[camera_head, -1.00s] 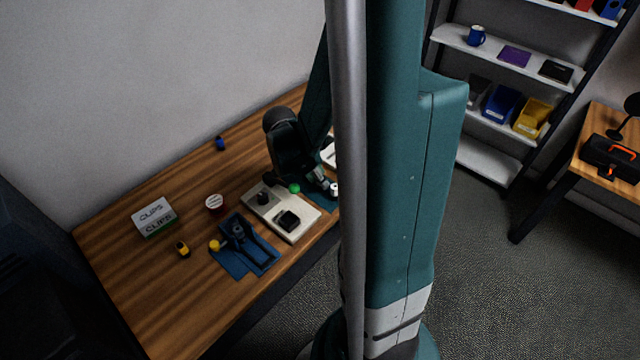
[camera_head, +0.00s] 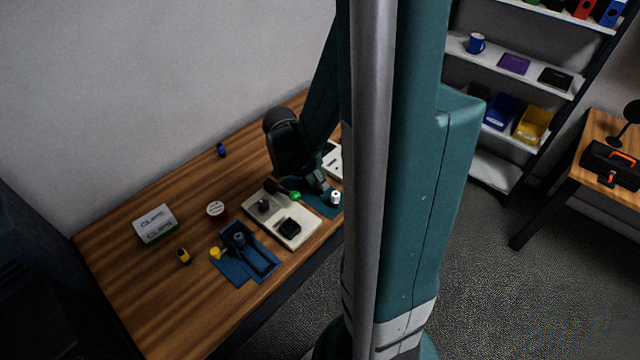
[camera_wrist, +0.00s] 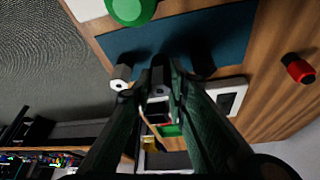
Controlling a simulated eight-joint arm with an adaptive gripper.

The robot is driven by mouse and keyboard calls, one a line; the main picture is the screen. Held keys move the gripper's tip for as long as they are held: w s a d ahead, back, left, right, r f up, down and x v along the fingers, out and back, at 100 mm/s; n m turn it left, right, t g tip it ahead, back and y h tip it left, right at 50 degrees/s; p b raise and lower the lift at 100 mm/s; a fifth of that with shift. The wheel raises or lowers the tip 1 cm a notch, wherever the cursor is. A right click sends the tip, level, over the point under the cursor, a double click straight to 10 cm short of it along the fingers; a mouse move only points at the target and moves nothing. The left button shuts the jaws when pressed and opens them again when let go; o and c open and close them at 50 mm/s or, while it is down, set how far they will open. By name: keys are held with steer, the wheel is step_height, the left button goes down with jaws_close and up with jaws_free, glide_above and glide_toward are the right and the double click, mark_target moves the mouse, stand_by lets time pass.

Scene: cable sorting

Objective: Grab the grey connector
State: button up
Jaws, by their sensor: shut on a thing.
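My gripper (camera_wrist: 162,78) points down at a blue mat (camera_wrist: 235,30) in the wrist view. Its two fingers are close together, shut on a small grey piece that looks like the grey connector; the fingers hide most of it. A white-ended connector (camera_wrist: 120,78) stands just left of the fingertips and a dark cylinder (camera_wrist: 201,62) just right of them. In the head view my gripper (camera_head: 322,188) is low over the mat's edge, beside the white connector (camera_head: 335,197); what it grips is not clear there.
A cream board (camera_head: 305,232) with dark sockets and a green round piece (camera_head: 295,196) lies close by. A second blue mat (camera_head: 232,271) holds a dark fixture. A white box (camera_wrist: 232,95) and red piece (camera_wrist: 298,68) are right in the wrist view. Clips boxes (camera_head: 155,224) stand left.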

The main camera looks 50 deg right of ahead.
steer(key=shift+r+p, duration=0.7)
steer(key=shift+r, duration=3.25)
